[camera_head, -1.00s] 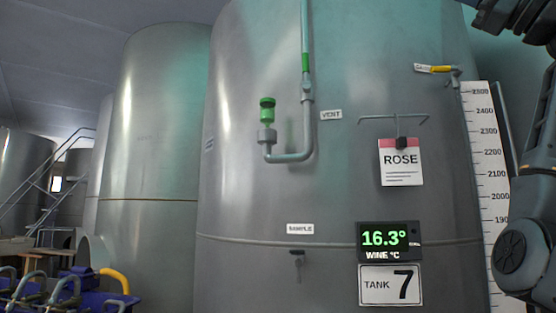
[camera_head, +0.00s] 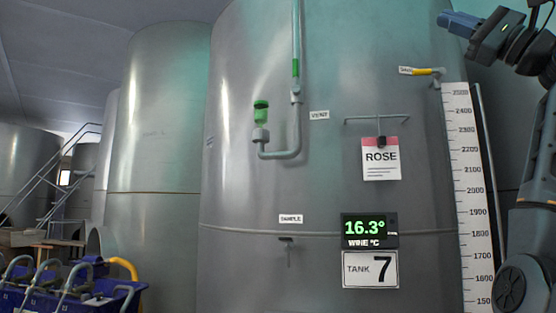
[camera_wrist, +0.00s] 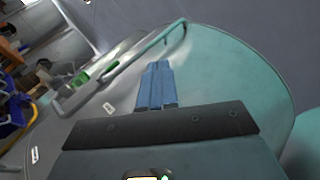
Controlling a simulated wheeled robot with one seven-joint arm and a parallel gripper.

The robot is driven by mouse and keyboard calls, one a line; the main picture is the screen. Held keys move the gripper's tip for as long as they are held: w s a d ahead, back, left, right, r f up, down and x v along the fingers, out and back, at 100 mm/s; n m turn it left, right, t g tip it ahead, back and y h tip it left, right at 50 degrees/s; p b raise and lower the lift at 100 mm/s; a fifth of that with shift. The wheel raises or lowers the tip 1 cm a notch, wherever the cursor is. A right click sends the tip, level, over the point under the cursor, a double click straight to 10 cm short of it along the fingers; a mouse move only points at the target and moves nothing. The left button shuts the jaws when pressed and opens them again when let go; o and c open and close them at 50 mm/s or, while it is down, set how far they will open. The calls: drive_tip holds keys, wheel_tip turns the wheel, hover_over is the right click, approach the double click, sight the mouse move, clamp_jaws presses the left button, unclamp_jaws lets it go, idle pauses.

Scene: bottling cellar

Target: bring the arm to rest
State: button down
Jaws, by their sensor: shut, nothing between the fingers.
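My gripper (camera_head: 458,23) is at the top right of the head view, with its blue fingers pointing left. Its fingers are shut together and empty. They also show in the wrist view (camera_wrist: 157,85), pointing toward the tank's top and upper side. My dark arm rises along the right edge of the head view, bent at the elbow. The gripper appears in front of the upper right part of the tank (camera_head: 330,180); I cannot tell the exact gap.
The tank carries a vent pipe (camera_head: 297,130), a ROSE card (camera_head: 381,160), a temperature display (camera_head: 369,230) and a yellow-handled valve (camera_head: 424,71). A level scale (camera_head: 466,200) stands at right. A blue crate (camera_head: 120,297) with hoses is at lower left.

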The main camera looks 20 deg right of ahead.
drive_tip(key=w+d+f+m+t+h, duration=0.1)
drive_tip(key=w+f+m+h, duration=0.2)
drive_tip(key=w+f+h, duration=0.8)
drive_tip(key=w+d+f+m+t+h, duration=0.15)
drive_tip(key=w+f+m, duration=0.25)
drive_tip(key=f, duration=1.5)
drive_tip(key=s+a+f+n+g+h, duration=0.15)
drive_tip(key=a+f, duration=0.25)
drive_tip(key=f, duration=1.1)
drive_tip(key=a+f+n+g+h, duration=0.1)
drive_tip(key=a+f+g+h, duration=0.3)
drive_tip(key=f, duration=1.1)
drive_tip(key=s+a+f+n+g, duration=0.1)
drive_tip(key=s+a+f+n, duration=0.3)
drive_tip(key=s+a+f, duration=0.45)
drive_tip(key=s+a+f+n+g, duration=0.2)
drive_tip(key=s+a+f+n, duration=0.25)
drive_tip(key=s+f, duration=0.6)
drive_tip(key=s+a+n+g+y, duration=0.1)
drive_tip(key=s+a+n, duration=0.4)
drive_tip(key=s, duration=0.7)
drive_tip(key=s+a+n+y, duration=0.3)
drive_tip(key=s+a+n, duration=0.2)
drive_tip(key=s, duration=0.7)
drive_tip(key=shift+a+r+n+g, duration=0.3)
drive_tip(key=shift+a+g, duration=0.1)
drive_tip(key=shift+a, duration=0.1)
